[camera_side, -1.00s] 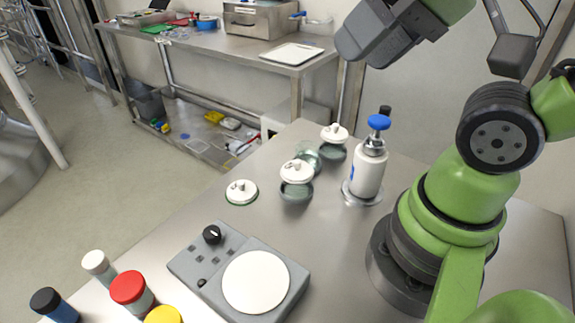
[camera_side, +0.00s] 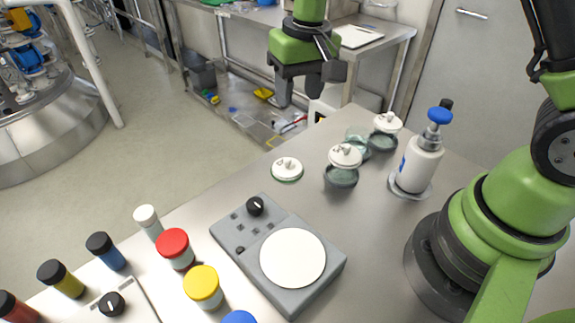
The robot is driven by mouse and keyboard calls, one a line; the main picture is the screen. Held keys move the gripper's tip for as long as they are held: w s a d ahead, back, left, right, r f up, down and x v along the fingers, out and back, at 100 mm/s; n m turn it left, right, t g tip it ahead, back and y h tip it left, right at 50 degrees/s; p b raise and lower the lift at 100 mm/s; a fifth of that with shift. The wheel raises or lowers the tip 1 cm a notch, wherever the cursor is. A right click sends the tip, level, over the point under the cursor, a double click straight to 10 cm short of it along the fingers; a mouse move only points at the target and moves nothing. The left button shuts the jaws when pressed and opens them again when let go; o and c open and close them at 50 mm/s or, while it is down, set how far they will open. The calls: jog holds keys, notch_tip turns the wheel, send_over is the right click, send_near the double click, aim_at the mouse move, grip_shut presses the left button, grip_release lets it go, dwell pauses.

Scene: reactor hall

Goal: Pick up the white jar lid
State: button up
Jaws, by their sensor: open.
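A white jar lid (camera_side: 287,166) with a small knob lies by itself on the steel table, with a greenish glassy rim beneath it. A second white lid (camera_side: 345,155) sits on a glass jar (camera_side: 341,177), and a third white lid (camera_side: 388,122) tops another glass jar (camera_side: 383,142) further back. A clear glass piece (camera_side: 357,135) stands between those jars, partly hidden. My gripper (camera_side: 306,92) is open and empty, pointing down, and appears high above the lone lid.
A white pump bottle (camera_side: 418,166) with a blue top stands right of the jars. A grey stirrer plate (camera_side: 320,265) is in front of the lone lid. Several colour-capped vials, such as the red-capped one (camera_side: 174,246), stand at front left. Bare table surrounds the lone lid.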

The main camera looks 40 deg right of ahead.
jog(key=g, duration=0.1)
send_over(288, 159)
jog(key=f, duration=1)
jog(key=shift+s+d+f, duration=0.1)
jog(key=shift+s+f, duration=0.1)
jog(key=shift+s, duration=0.05)
jog(key=f, duration=0.5)
jog(key=shift+w+a+f, duration=0.2)
jog(key=shift+w+f, duration=0.05)
jog(key=shift+f, duration=0.1)
grip_shut()
